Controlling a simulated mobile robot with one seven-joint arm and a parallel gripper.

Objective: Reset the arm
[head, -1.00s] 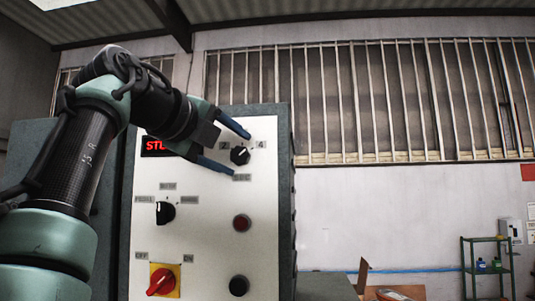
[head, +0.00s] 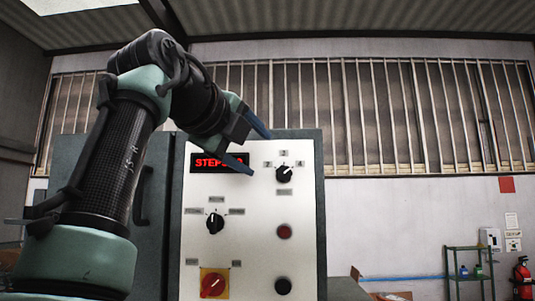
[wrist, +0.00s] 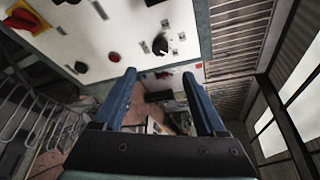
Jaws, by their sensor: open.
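My gripper (head: 259,153) is open and empty in front of the upper part of the white control panel (head: 250,255). Its two blue fingers also show in the wrist view (wrist: 159,76), with nothing between them. In the head view the fingers lie up and left of the black selector knob (head: 284,174), which has number labels around it. The knob shows in the wrist view (wrist: 160,45) beyond the fingers, apart from them. A red-lit display (head: 207,163) starts with "STEP"; the lower finger covers part of it.
The panel also bears a second black selector knob (head: 215,223), a red button (head: 284,231), a black button (head: 283,286) and a red switch on a yellow plate (head: 213,284). A green shelf rack (head: 468,248) and a fire extinguisher (head: 522,279) stand at right.

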